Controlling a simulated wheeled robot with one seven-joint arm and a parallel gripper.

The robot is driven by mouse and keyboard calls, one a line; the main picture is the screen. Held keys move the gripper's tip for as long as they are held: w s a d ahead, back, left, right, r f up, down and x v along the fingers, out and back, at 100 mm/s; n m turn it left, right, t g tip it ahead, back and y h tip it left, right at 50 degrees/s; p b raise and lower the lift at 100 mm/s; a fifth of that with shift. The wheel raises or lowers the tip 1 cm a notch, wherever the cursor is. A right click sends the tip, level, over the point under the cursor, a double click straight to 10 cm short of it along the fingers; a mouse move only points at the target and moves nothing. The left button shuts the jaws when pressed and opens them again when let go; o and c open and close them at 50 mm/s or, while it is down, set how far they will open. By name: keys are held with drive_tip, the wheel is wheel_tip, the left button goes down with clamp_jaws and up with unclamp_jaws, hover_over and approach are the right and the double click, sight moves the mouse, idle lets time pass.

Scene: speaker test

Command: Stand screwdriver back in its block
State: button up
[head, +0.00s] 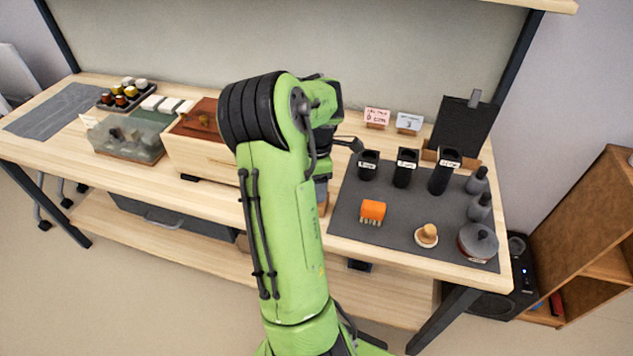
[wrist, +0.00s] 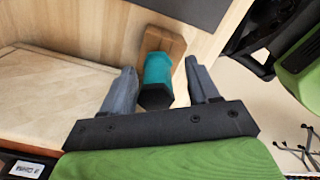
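The screwdriver shows in the wrist view as a teal handle (wrist: 158,70) with a dark end cap facing the camera; its shaft is hidden. The wooden block (wrist: 176,44) is directly behind the handle, at the table's edge. I cannot tell from this angle how the screwdriver sits in the block. My gripper (wrist: 160,64) is open, with one finger on each side of the handle and a gap visible on both sides, wider on the right. In the head view my green arm hides most of the gripper, the screwdriver and the block.
Right of my arm, a dark mat (head: 395,225) holds several black cups, an orange block (head: 373,211), a small wooden-topped piece (head: 427,235) and a lidded grey pot (head: 478,242). On the left are a wooden box (head: 205,155) and a clear case (head: 125,140). A shelf (head: 590,240) stands at right.

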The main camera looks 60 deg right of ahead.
wheel_tip(320, 180, up, 16)
drive_tip(key=p, duration=0.5)
drive_tip(key=shift+f, duration=0.1)
